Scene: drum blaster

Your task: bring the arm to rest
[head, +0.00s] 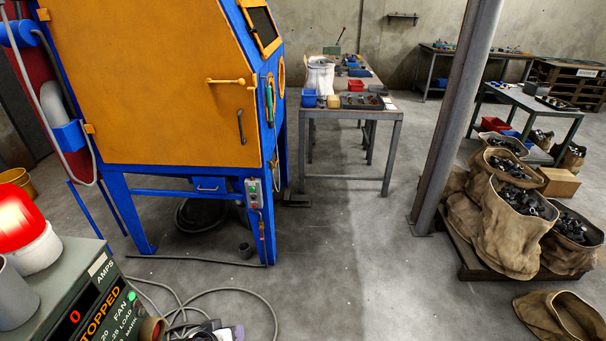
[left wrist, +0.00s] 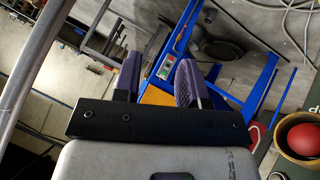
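My left gripper (head: 222,332) just shows at the bottom edge of the head view, low in front of the blaster cabinet. In the left wrist view its two purple-padded fingers (left wrist: 157,82) stand apart with nothing between them. My right gripper is in neither view. The orange and blue blaster cabinet (head: 160,80) stands at the left with its large door closed. The grey control box (head: 62,292) at the lower left shows "STOPPED" and a 0. Its red button (left wrist: 302,139) shows at the right of the left wrist view.
A red and white lamp (head: 30,232) sits on the control box. A grey hose (head: 245,291) loops on the floor. A steel post (head: 458,120) and sacks of dark parts (head: 512,232) stand at the right. A workbench (head: 352,112) stands behind. The middle floor is clear.

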